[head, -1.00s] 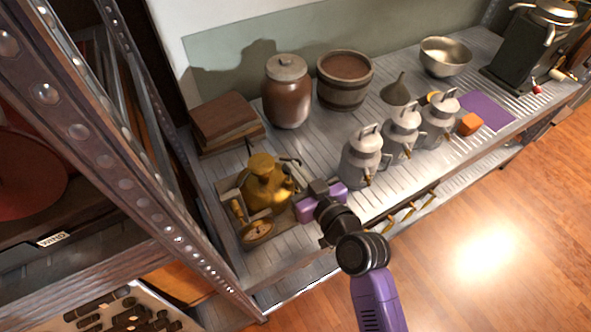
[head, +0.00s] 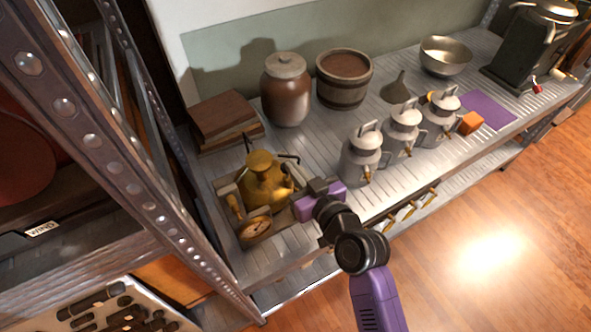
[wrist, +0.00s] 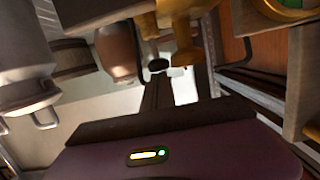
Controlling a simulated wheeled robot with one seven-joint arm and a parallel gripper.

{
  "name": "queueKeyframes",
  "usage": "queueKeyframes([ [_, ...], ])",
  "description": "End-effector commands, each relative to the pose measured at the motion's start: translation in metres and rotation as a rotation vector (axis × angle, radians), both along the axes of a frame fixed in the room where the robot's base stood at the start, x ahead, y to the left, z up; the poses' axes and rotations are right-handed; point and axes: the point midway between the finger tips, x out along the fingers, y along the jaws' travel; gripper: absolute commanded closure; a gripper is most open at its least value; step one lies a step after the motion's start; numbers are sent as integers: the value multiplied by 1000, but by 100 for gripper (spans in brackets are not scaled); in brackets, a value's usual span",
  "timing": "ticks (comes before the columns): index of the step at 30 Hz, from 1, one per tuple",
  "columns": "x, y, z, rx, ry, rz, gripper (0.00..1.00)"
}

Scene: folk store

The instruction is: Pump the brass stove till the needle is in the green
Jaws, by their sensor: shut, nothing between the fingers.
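The brass stove (head: 264,182) stands in an open wooden box (head: 287,220) at the left end of the metal shelf. A round dial (head: 255,229) sits at the box's front; its needle cannot be read in the head view. In the wrist view only part of a dial (wrist: 294,4) with green shows at the top right edge. My gripper (head: 296,193) is shut and empty, just right of the stove, low over the box's right side. In the wrist view its fingers (wrist: 157,88) point towards a small dark oval piece (wrist: 158,65) by the brass; contact cannot be told.
Several grey cans (head: 361,158) stand right of my gripper. Behind are a brown jar (head: 286,92), a wooden tub (head: 343,80) and stacked brown boxes (head: 226,120). A metal rack post (head: 130,170) rises close on the left. Bare shelf lies between the stove and the jar.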

Motion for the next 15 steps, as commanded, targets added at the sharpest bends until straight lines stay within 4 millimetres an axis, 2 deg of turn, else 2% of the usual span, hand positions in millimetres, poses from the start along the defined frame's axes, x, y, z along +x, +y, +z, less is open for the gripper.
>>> queueKeyframes([
  [1,3,1,15,-2,3,1,100],
  [2,5,2,22,-2,1,1,100],
  [4,-7,-6,14,-1,4,-1,100],
  [15,-63,-44,32,2,-1,-1,100],
])
